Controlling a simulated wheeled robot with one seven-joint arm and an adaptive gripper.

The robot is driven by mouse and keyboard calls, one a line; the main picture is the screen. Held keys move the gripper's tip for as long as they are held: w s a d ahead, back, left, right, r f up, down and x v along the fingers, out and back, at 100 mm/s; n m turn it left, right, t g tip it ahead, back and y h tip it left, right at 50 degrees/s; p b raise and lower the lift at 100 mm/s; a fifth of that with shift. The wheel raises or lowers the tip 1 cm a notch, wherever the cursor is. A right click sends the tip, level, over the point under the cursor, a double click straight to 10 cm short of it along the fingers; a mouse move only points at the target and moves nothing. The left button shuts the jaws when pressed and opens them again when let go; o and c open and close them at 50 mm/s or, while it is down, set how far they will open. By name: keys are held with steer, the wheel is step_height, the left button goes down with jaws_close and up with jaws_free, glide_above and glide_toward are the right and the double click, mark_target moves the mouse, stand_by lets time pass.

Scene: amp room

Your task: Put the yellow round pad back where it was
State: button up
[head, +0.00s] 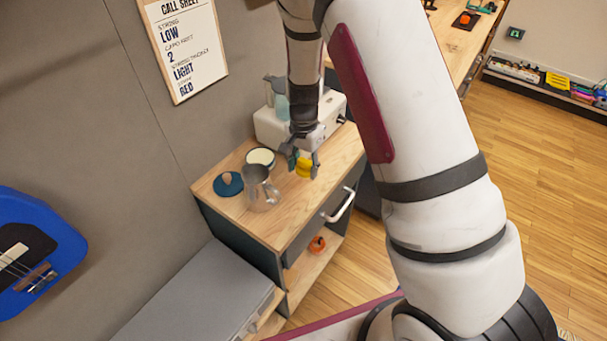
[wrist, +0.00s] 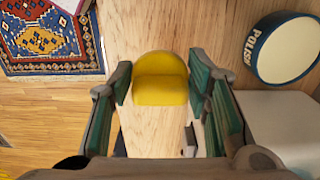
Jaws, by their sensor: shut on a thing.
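The yellow round pad (head: 304,168) is between the fingers of my gripper (head: 303,164), over the wooden top of a small cabinet (head: 288,208). In the wrist view the pad (wrist: 160,78) shows as a yellow rounded shape, with a green-lined finger of my gripper (wrist: 159,88) close on each side. My gripper is shut on it and points down. I cannot tell whether the pad touches the wood beneath. No marked spot for the pad can be made out.
The cabinet's right front corner is bare. An orange thing (head: 317,244) lies on the lower shelf.

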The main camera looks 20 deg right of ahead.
mark_target(304, 170)
steer(key=shift+f, duration=2)
steer(key=o, duration=1.1)
steer(key=shift+f, duration=0.15)
